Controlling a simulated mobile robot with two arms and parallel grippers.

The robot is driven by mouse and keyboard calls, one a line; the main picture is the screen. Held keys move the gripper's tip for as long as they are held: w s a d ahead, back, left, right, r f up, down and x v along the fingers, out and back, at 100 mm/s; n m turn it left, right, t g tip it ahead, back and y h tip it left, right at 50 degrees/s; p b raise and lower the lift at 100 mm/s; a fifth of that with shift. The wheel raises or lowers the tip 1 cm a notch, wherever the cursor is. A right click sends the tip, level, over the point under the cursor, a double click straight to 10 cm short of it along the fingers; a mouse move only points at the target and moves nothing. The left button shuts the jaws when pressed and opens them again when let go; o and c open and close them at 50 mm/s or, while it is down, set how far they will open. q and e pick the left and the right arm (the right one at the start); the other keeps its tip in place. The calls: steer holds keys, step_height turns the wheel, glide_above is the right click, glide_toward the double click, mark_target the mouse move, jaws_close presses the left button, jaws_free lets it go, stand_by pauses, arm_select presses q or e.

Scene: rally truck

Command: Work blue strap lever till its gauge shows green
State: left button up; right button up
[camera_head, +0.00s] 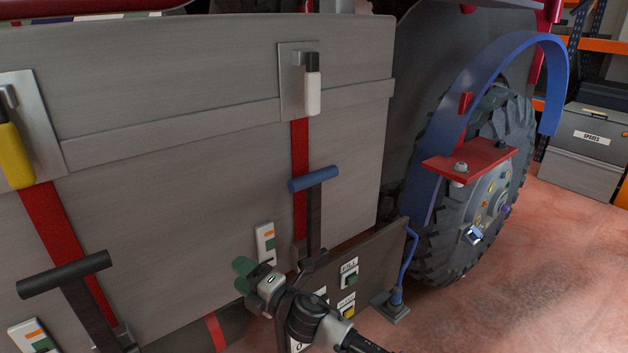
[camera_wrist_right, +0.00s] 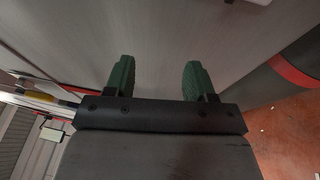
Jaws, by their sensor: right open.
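The blue strap lever (camera_head: 314,179) stands nearly upright on a dark shaft in front of a red strap, on the truck's grey side panel. Its gauge (camera_head: 265,243) is a small pale plate with coloured bands just left of the shaft's foot; its reading is too small to tell. My right gripper (camera_head: 244,276) is low, below the gauge and down-left of the blue handle, apart from it. In the right wrist view its green fingers (camera_wrist_right: 157,82) are spread and empty, facing the grey panel. The lever is not clear there. My left gripper is out of view.
A black-handled lever (camera_head: 65,273) with its own gauge (camera_head: 32,336) stands at the lower left. A dark control panel (camera_head: 375,263) with labelled buttons is right of my gripper. The wheel (camera_head: 460,245) and red bracket (camera_head: 470,160) lie farther right. Open floor (camera_head: 530,290) is at lower right.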

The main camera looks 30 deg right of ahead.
steer(key=s+a+r+n+g+y, duration=0.1)
steer(key=a+r+n+g+y, duration=0.1)
steer(key=r+n+y, duration=0.35)
steer(key=s+a+r+n+g+y, duration=0.1)
steer(key=a+r+n+g+y, duration=0.15)
steer(key=r+n, duration=0.65)
step_height(320, 180, up, 12)
steer(key=n+g+h, duration=0.7)
steer(key=n+h, duration=0.8)
steer(key=n, duration=0.2)
glide_above(316, 175)
steer(key=s, duration=0.6)
steer(key=shift+t, duration=0.25)
steer(key=x, duration=0.3)
steer(key=p+x, duration=0.1)
steer(key=x, duration=0.6)
steer(key=shift+w+d+f+p, duration=0.1)
steer(key=shift+w+d+p, duration=0.05)
steer(key=shift+d+p, duration=0.15)
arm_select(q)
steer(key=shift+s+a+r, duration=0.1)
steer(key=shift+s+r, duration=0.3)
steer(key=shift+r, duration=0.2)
